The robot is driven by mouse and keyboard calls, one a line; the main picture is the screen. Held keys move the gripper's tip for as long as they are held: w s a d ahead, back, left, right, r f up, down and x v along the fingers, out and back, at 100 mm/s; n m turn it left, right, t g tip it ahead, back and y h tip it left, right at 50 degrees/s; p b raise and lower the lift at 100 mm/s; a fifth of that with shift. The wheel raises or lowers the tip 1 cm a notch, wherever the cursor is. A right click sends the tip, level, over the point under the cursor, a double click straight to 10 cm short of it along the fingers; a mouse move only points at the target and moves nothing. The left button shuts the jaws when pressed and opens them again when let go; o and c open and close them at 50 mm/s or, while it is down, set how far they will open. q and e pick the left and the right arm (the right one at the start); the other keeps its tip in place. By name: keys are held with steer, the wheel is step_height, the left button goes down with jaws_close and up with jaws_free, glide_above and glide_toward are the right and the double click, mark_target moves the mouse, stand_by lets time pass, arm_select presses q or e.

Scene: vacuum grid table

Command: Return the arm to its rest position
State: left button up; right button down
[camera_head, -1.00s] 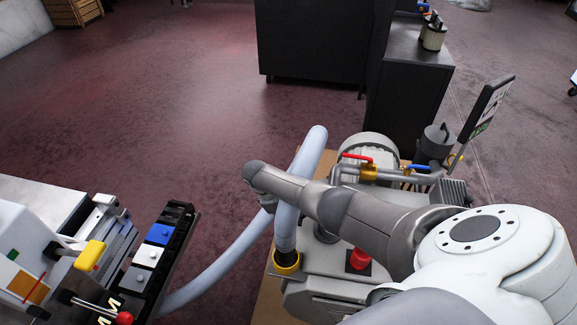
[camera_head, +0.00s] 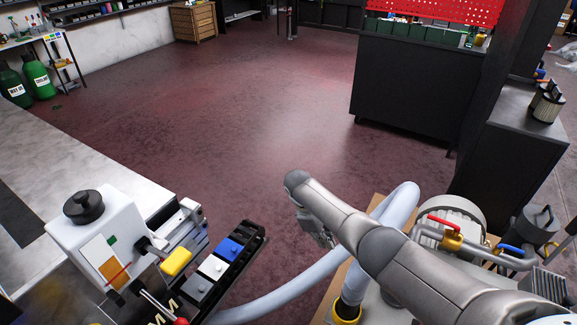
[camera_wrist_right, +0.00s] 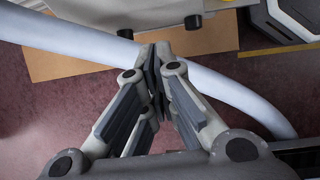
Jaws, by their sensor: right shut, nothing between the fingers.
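My right arm (camera_head: 372,240) comes in from the lower right in the head view and reaches up and left over the floor. My right gripper (camera_head: 320,233) hangs below its end, partly hidden by the arm, left of the grey hose (camera_head: 400,203). In the right wrist view, the fingers of the gripper (camera_wrist_right: 154,68) are shut with nothing between them. The hose (camera_wrist_right: 80,42) passes behind the fingertips there; I cannot tell whether they touch. My left arm and gripper are not in view.
The pump with a red valve handle (camera_head: 447,227) and a blue one (camera_head: 510,250) stands close to the right of my arm. At the lower left is a fixture with a yellow lever (camera_head: 175,262). Dark cabinets (camera_head: 410,100) stand farther back. The red floor between is clear.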

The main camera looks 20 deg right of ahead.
steer(key=s+a+f+t+y, duration=0.1)
steer(key=s+a+f+y, duration=0.15)
steer(key=s+a, duration=0.45)
steer(key=s+a+f+t+y, duration=0.1)
steer(key=s+a+f+t, duration=0.1)
steer(key=s+a+f, duration=0.35)
steer(key=s+d+r+m+t, duration=0.1)
steer(key=s+r+m+t, duration=0.15)
steer(key=s+r, duration=0.55)
steer(key=s+d+r+m+t, duration=0.15)
steer(key=s+r+m, duration=0.25)
steer(key=s+r, duration=0.45)
step_height(320, 180, down, 28)
steer(key=s+g, duration=0.2)
steer(key=s+d+f+g, duration=0.1)
steer(key=s+d+f, duration=0.2)
steer(key=s+f, duration=1.3)
steer(key=shift+s+f+n, duration=0.2)
steer(key=shift+s+n, duration=0.15)
steer(key=shift+s, duration=0.2)
